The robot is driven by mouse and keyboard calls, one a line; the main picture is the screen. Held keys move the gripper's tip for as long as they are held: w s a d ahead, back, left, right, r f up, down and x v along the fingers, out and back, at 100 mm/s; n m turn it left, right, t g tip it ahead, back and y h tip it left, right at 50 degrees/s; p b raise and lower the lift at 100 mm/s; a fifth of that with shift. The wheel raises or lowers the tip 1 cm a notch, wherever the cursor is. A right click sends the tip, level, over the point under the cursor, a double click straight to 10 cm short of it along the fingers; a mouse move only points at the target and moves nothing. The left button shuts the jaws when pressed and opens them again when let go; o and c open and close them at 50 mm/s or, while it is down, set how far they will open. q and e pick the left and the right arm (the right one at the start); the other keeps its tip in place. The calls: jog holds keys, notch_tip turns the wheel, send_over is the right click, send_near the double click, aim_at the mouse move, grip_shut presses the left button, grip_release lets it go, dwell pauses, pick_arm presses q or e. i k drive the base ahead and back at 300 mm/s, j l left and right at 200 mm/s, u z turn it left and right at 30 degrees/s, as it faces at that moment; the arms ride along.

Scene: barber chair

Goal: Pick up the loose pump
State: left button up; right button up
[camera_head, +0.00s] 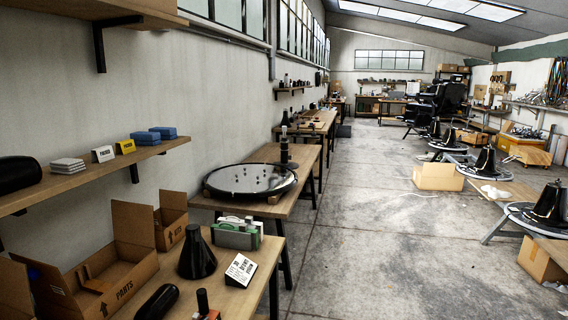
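Neither of my grippers is in view. I cannot tell for certain which thing is the loose pump. A slim black upright part (284,148) stands on the second bench, behind a large round plate (250,180). On the nearest bench, a black flared cone (196,256) stands upright next to the boxes. A black rounded cylinder (158,302) lies at the bottom edge of the picture. To its right stands a small dark post on a block (204,306), partly cut off by the picture edge.
The near bench (262,268) also holds an open parts box (115,285), a smaller box (170,222), a green-and-white case (237,233) and a printed sign (241,270). A wall shelf (95,172) overhangs at left. The concrete aisle (350,230) is clear; chair bases (486,165) stand at right.

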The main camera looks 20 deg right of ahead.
aim_at(285, 156)
jog(key=i+l+z, duration=0.95)
jog(key=i, duration=0.55)
jog(key=i+z, duration=0.35)
jog(key=i, duration=2.75)
jog(key=i+u, duration=0.2)
jog(key=i, duration=0.3)
jog(key=i+l+u, duration=0.15)
jog(key=i, duration=0.3)
jog(key=i+l+u, duration=0.2)
jog(key=i, duration=0.25)
jog(key=i+l+u, duration=0.2)
jog(key=i+l, duration=0.15)
jog(key=i, duration=0.1)
